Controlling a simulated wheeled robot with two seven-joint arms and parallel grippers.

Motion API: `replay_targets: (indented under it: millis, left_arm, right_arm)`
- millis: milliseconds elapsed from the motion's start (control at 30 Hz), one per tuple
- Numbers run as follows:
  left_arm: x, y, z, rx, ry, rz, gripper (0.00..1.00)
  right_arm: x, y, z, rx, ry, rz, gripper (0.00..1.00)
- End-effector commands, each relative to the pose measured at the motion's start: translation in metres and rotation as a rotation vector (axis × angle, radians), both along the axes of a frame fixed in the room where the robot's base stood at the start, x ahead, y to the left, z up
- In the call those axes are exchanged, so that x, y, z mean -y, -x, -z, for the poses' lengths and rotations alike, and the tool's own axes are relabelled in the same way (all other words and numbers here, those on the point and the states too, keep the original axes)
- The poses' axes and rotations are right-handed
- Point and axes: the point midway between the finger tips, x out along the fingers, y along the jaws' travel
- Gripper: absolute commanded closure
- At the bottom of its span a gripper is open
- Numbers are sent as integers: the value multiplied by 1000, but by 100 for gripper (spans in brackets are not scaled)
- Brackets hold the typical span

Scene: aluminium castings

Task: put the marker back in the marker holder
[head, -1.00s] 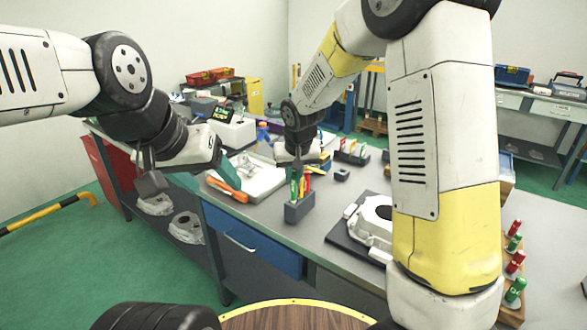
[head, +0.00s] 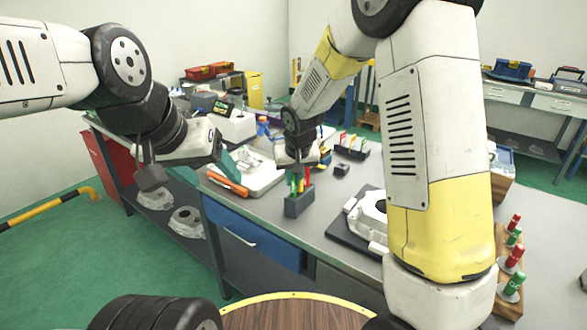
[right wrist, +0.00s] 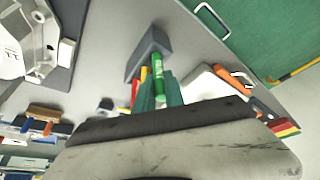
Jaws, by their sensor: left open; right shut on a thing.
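The marker holder is a small dark grey block (head: 298,204) near the front edge of the bench, with red and yellow markers standing in it. In the right wrist view the holder (right wrist: 148,50) is just beyond the fingertips. My right gripper (head: 298,178) is directly over the holder, pointing down. It is shut on a green marker (right wrist: 158,66), which shows between its teal fingers. The marker's far end overlaps the holder in that view; I cannot tell how deep it sits. My left gripper (head: 228,162) is open and empty, left of the holder.
A white tray (head: 262,183) with an orange-handled tool (head: 228,187) lies left of the holder. A white casting (head: 371,217) on a dark mat is to the right. A rack (head: 350,151) with coloured items stands behind. Red and green gauges (head: 513,258) stand far right.

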Motion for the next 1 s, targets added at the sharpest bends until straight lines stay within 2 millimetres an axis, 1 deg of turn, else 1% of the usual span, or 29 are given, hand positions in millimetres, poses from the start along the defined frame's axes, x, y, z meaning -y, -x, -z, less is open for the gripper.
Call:
replay_targets:
  millis: [567, 600, 667, 700, 733, 1000]
  left_arm:
    - [0, 0, 0, 0, 0, 0, 36]
    - [0, 0, 0, 0, 0, 0, 36]
    - [0, 0, 0, 0, 0, 0, 36]
    - [0, 0, 0, 0, 0, 0, 36]
    - [0, 0, 0, 0, 0, 0, 36]
    - [0, 0, 0, 0, 0, 0, 36]
  right_arm:
    - [0, 0, 15, 0, 1, 0, 100]
    - [0, 0, 15, 0, 1, 0, 84]
    - [0, 0, 15, 1, 0, 0, 72]
    - [0, 0, 15, 1, 0, 0, 64]
    - [0, 0, 14, 1, 0, 0, 61]
    - [0, 0, 14, 1, 0, 0, 61]
